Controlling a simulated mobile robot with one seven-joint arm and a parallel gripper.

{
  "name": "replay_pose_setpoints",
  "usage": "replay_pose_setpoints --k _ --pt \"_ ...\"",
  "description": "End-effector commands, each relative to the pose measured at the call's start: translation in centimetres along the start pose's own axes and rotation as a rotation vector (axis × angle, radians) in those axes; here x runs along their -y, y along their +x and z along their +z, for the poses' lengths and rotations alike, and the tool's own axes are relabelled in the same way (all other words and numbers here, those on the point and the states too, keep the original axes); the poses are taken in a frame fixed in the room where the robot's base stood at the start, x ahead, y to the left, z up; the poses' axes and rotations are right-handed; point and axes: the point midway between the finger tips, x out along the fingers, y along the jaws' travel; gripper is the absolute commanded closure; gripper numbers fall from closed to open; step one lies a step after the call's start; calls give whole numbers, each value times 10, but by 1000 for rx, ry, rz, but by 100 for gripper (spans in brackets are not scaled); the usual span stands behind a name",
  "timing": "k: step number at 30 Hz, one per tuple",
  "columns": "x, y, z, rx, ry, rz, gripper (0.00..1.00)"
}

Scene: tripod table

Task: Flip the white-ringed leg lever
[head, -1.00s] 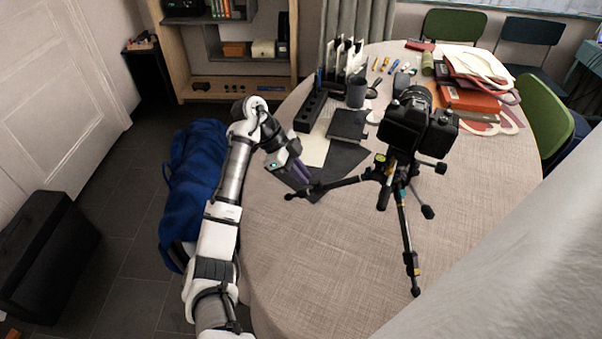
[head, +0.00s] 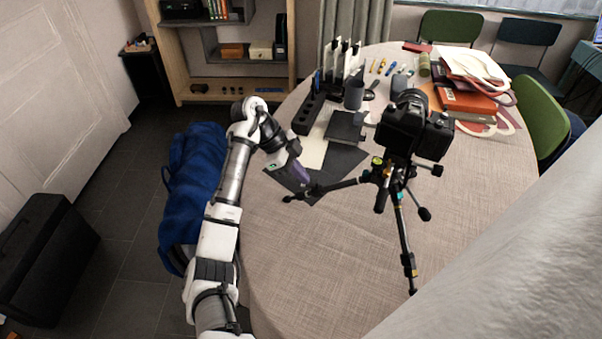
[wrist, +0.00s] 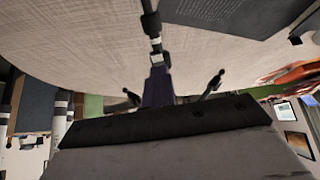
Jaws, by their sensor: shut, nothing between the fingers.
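A black camera (head: 415,125) stands on a small black tripod (head: 385,180) on the table. One leg reaches left toward my gripper, and another reaches toward the table's front. In the wrist view, a dark leg (wrist: 150,22) with pale bands comes down from the top edge to my gripper. A whitish ring (wrist: 155,41) shows on it. My gripper (head: 306,184) has purple fingers, shut and empty, close by the outer part of the left leg. The fingers (wrist: 158,88) also show in the wrist view. I cannot tell whether they touch the leg or its lever.
A dark sheet (head: 335,180) lies under the left leg. Behind it are a black notebook (head: 345,126), a black block with holes (head: 308,113) and a grey cup (head: 354,95). Folders (head: 468,104) lie at the back right. The table front (head: 310,280) is clear.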

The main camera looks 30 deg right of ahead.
Motion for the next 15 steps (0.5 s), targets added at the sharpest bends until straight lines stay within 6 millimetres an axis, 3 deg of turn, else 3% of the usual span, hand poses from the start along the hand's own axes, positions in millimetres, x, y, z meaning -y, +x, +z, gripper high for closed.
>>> replay_pose_setpoints --k 15 --pt "0 -3 -9 0 0 0 100"
